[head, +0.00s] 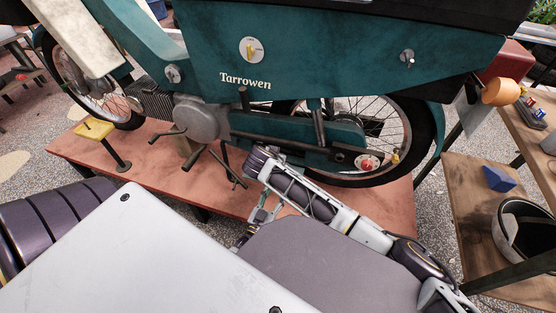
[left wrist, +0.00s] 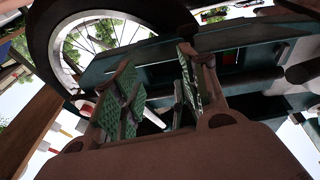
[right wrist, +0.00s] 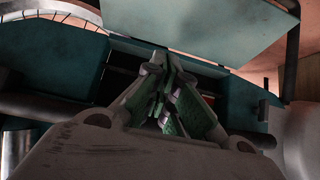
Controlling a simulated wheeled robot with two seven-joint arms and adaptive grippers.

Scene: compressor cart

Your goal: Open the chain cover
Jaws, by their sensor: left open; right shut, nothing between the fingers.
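The teal chain cover (head: 310,129) runs along the lower side of the bike, in front of the rear wheel (head: 375,140). In the right wrist view, a flat teal panel (right wrist: 215,25) stands at an angle to the teal casing (right wrist: 60,60), with a dark gap between them. My right gripper (right wrist: 163,65) is shut and empty, its tips at that gap. My left gripper (left wrist: 157,66) is open and empty, with teal casing beyond its fingers and the wheel (left wrist: 70,45) to the left. I cannot tell whether either gripper touches the cover. Neither fingertip pair is clear in the head view.
The bike stands on a reddish platform (head: 150,165). A pedal crank and stand bars (head: 222,165) stick out left of the cover.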

